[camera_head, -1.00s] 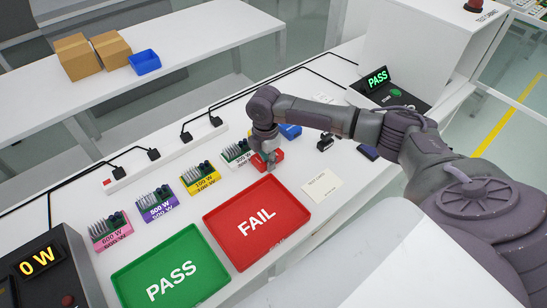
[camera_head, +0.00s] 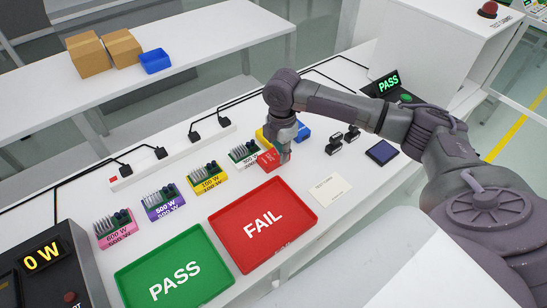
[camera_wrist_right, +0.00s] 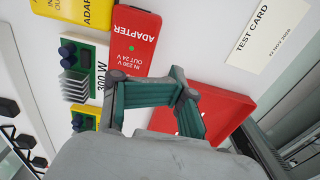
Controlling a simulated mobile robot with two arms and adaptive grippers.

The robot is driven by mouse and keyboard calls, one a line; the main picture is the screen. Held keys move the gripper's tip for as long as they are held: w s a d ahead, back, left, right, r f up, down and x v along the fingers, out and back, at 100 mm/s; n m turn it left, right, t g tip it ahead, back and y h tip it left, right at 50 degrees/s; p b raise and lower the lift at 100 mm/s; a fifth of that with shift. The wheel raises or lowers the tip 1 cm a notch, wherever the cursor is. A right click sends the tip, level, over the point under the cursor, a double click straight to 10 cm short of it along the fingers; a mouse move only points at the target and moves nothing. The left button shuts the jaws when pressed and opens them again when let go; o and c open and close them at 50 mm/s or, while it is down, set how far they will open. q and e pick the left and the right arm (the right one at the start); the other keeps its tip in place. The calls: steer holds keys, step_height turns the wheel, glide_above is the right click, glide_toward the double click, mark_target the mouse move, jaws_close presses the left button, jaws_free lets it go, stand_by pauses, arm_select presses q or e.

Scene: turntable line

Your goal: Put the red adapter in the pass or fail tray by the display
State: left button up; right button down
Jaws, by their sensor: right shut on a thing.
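The red adapter (camera_head: 268,160) is at my right gripper (camera_head: 283,152), beside the white 300 W load board. In the right wrist view the adapter (camera_wrist_right: 136,40) shows its label, at the tips of the green fingers (camera_wrist_right: 152,76). The right gripper is shut on it; the contact is partly hidden. I cannot tell whether the adapter clears the table. The green PASS tray (camera_head: 205,247) and the red FAIL tray (camera_head: 296,195) are side by side in front, with no adapter in either. The display (camera_head: 384,83) reads PASS in green. My left gripper is not in view.
Several load boards, such as the yellow one (camera_head: 207,178), line the power strip (camera_head: 170,157). A yellow adapter (camera_head: 262,134) and a blue one (camera_head: 303,130) stand behind the gripper. A test card (camera_head: 330,189), stamps (camera_head: 343,138) and a dark pad (camera_head: 382,151) lie to the right.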

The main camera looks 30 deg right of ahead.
steer(key=s+d+r, duration=0.5)
steer(key=s, duration=0.3)
steer(key=shift+s+r+b, duration=0.15)
steer(key=shift+r+b, duration=0.2)
steer(key=shift+b, duration=0.05)
steer(key=shift+c, duration=1.9)
jaws_free()
steer(key=shift+a, duration=0.1)
steer(key=shift+r, duration=0.1)
